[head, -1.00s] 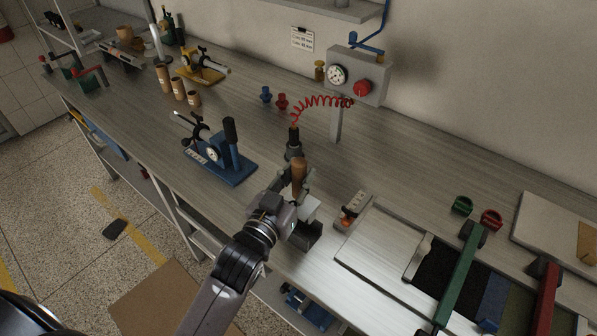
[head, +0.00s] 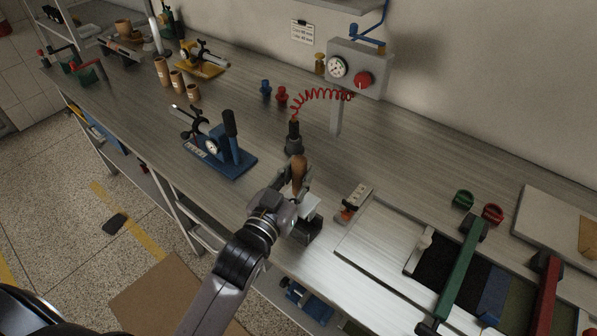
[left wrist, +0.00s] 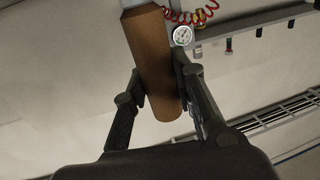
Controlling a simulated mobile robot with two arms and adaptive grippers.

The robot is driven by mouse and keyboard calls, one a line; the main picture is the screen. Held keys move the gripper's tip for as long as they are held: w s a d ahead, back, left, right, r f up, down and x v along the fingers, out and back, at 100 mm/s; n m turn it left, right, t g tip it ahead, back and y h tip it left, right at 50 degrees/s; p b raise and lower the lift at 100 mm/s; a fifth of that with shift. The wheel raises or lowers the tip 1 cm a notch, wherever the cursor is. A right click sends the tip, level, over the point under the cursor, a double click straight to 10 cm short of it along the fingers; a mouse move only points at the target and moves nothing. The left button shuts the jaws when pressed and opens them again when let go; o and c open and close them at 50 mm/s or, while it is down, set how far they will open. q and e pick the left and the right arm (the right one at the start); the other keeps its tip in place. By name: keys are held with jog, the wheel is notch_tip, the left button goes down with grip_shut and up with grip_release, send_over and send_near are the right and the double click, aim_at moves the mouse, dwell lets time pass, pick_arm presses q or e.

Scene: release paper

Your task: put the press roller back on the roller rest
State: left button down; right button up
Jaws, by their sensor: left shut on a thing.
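My left gripper (head: 298,184) is shut on the brown wooden handle of the press roller (head: 299,168), above the front part of the bench. In the left wrist view, the two fingers (left wrist: 158,100) stand on either side of the handle (left wrist: 154,60), which has a grey metal collar at its upper end. The roller head itself I cannot make out. A grey block with a pale top (head: 308,229) stands just below and right of the gripper, partly hidden by it; it may be the roller rest. My right gripper is not in view.
A dark air tool (head: 294,139) on a red coiled hose is close behind the handle. A blue-based lever device (head: 230,165) stands to the left. A small grey holder with orange parts (head: 353,203) and a pale framed board (head: 385,252) are to the right.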

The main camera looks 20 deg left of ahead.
pick_arm(q)
jog(key=shift+r+p, duration=0.1)
jog(key=shift+p, duration=0.2)
dwell(0.7)
dwell(0.7)
jog(key=shift+f, duration=0.6)
jog(key=shift+f+b, duration=1.6)
jog(key=shift+f, duration=0.6)
jog(key=c, duration=1.2)
grip_release()
jog(key=shift+c, duration=0.2)
jog(key=shift+f, duration=0.1)
jog(key=shift+s, duration=0.1)
jog(key=s+a, duration=0.1)
jog(key=s, duration=1)
jog(key=shift+s+a, duration=0.35)
jog(key=shift+s, duration=0.05)
